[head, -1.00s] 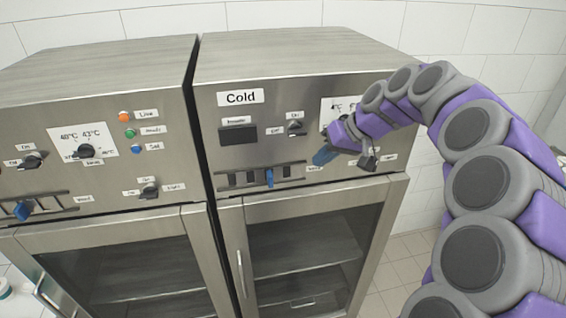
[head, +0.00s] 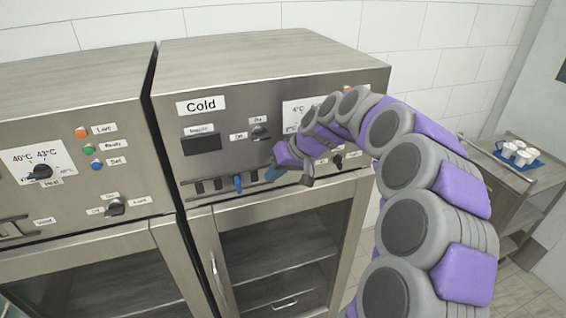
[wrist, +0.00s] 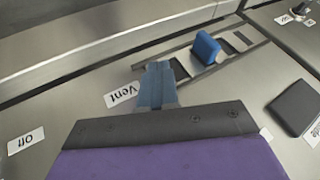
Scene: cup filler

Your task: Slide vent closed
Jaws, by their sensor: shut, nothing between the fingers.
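The vent on the Cold cabinet is a low metal rail (head: 205,197) with dark slots and a small blue slider knob (head: 238,183). In the wrist view the blue knob (wrist: 207,48) stands up from the rail, with dark slots beyond it. My gripper (head: 273,174) is shut and empty, at the right end of the rail in the head view. In the wrist view its blue fingertips (wrist: 158,70) are over the near end of the rail beside the "Vent" label (wrist: 121,95). A short gap shows between fingertips and knob. Whether the fingertips touch the panel is unclear.
A black display (head: 201,144) and a dark rotary knob (head: 260,132) sit above the vent. The cabinet's glass door (head: 275,245) is below. A second cabinet (head: 80,215) stands left. A side table with white cups on a blue tray (head: 540,164) is at right.

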